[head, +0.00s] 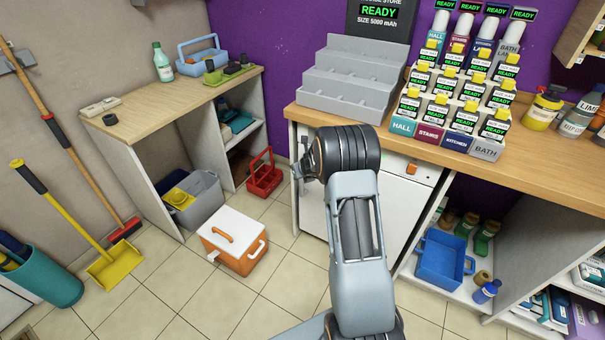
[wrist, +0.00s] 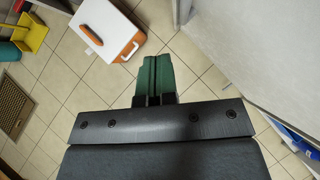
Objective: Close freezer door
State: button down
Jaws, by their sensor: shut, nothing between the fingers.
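The freezer looks to be the white under-counter unit in the middle of the head view, and its door (head: 314,205) is a white front partly covered by my arm. I cannot tell from here how far the door stands open. A pale grey-white upright surface, likely the door (wrist: 245,45), fills the upper right of the wrist view. My gripper (wrist: 156,75) shows there with green fingers together, empty, above the tiled floor and left of that surface, apart from it. In the head view the fingers are hidden behind my wrist.
A white and orange cool box (head: 233,240) stands on the floor to the left, with a red caddy (head: 264,178) behind it. The wooden counter (head: 470,160) overhangs the unit. A blue crate (head: 440,262) sits on the low shelf at right. Tiled floor between is clear.

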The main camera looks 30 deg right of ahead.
jog(key=shift+a+p+v, duration=0.2)
jog(key=shift+v, duration=1.15)
jog(key=shift+a+p+v, duration=0.15)
jog(key=shift+a+v, duration=0.05)
jog(key=shift+v, duration=1.1)
jog(key=shift+w, duration=0.1)
jog(key=s+a+r+n+g+y+p, duration=0.1)
jog(key=s+a+r+n+g+y, duration=0.1)
jog(key=s+a+n, duration=0.6)
jog(key=s+a+r+n+g+y+p, duration=0.1)
jog(key=s+a+r+n+g+y, duration=0.15)
jog(key=n, duration=0.95)
jog(key=s+a+r+n+h+p, duration=0.2)
jog(key=s+r+n+p, duration=0.2)
jog(key=s+r+n, duration=0.4)
jog(key=s+a+r+n+h+p, duration=0.2)
jog(key=s+r+n+p, duration=0.2)
jog(key=s+r+n, duration=0.4)
jog(key=shift+s+a+r+n, duration=0.3)
jog(key=shift+s+a+r, duration=0.1)
jog(key=shift+s+r, duration=1.45)
